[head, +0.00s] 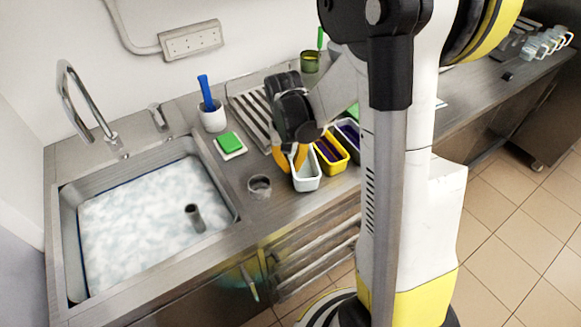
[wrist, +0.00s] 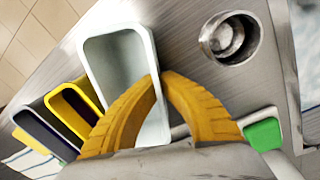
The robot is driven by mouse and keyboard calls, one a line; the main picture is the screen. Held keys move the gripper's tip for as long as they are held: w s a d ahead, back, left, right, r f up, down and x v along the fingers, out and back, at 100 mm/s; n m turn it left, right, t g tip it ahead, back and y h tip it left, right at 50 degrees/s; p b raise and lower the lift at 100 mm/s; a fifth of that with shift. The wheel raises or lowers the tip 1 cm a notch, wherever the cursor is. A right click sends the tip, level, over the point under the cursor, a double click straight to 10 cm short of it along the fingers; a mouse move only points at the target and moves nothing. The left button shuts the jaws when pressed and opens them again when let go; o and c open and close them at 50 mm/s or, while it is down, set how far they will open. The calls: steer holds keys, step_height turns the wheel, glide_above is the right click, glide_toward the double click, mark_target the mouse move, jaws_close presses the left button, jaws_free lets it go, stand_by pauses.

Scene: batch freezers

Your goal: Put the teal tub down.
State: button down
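The teal tub is a very pale, nearly white open box. In the head view the tub (head: 307,184) is at the counter's front edge, left of the yellow tub, and looks upright. In the wrist view the tub (wrist: 116,62) looks empty. My gripper (head: 291,165) is at its left wall. In the wrist view my gripper (wrist: 162,78) has its yellow fingers close together on either side of that wall, pinching it. I cannot tell whether the tub's base touches the counter.
A yellow tub (head: 331,163) and a dark-lined tub (head: 349,140) stand to its right. A metal cup (head: 259,190) and a green sponge (head: 230,142) are to the left. The foamy sink (head: 140,215) lies further left. Bare counter (head: 270,213) shows around the cup.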

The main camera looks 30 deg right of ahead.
steer(key=shift+f+b, duration=0.45)
steer(key=c, duration=1.6)
jaws_free()
steer(key=shift+r, duration=0.1)
steer(key=shift+r, duration=0.1)
step_height(320, 180, up, 12)
steer(key=p, duration=0.5)
steer(key=s+a+r+n+t, duration=0.1)
steer(key=s+a+r+t, duration=0.1)
steer(key=s+a+r, duration=0.1)
steer(key=s+a+r+n+t, duration=0.1)
steer(key=s+a+r+t, duration=0.2)
steer(key=s+a, duration=0.1)
steer(key=s+a+r+n+t, duration=0.2)
steer(key=s+a+r, duration=0.1)
steer(key=s+a, duration=0.1)
steer(key=shift+s+y, duration=0.4)
steer(key=shift+s, duration=0.05)
steer(key=shift+f, duration=0.1)
